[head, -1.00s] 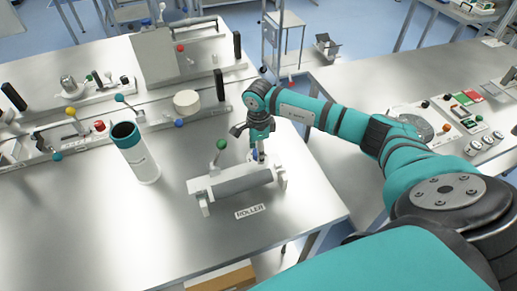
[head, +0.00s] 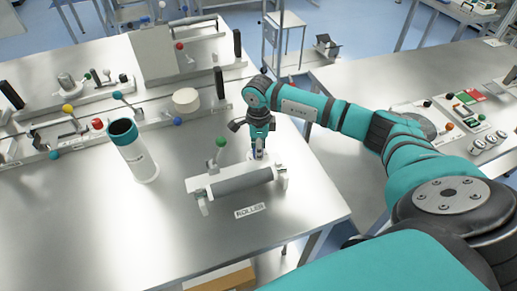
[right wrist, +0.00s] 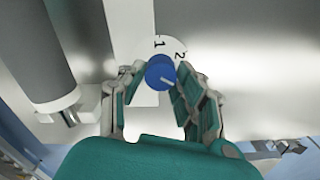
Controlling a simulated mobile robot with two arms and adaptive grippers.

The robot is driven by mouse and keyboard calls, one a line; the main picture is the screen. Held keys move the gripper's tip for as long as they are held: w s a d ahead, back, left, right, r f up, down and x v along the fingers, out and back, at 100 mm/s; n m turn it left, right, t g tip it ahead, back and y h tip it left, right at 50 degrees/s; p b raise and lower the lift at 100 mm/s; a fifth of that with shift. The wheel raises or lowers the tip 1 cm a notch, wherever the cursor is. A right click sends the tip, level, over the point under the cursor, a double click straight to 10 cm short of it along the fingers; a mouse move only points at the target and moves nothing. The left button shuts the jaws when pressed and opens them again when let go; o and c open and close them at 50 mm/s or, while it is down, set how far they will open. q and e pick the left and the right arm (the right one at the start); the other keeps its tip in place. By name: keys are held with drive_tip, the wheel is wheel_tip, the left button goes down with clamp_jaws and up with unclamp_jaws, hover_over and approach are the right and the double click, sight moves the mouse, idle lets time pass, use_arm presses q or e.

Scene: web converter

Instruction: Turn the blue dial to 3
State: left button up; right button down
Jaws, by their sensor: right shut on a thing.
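A white pointer mark on the dial points down and to the right in that view, away from both figures. No 3 can be seen; part of the plate is hidden. My right gripper (right wrist: 161,76) has one finger on each side of the dial and is shut on it. In the head view my right gripper (head: 258,153) points down just behind the roller, mostly hiding the dial. My left gripper is not in view.
The roller unit (head: 240,181) with its green-knobbed lever (head: 221,142) stands directly in front of my right gripper. A white cylinder with a teal rim (head: 138,155) stands to the left. Levers and fixtures line the back. The front of the table is clear.

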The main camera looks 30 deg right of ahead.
drive_tip(key=c, duration=0.9)
unclamp_jaws()
drive_tip(key=shift+c, duration=0.2)
wheel_tip(320, 180, up, 12)
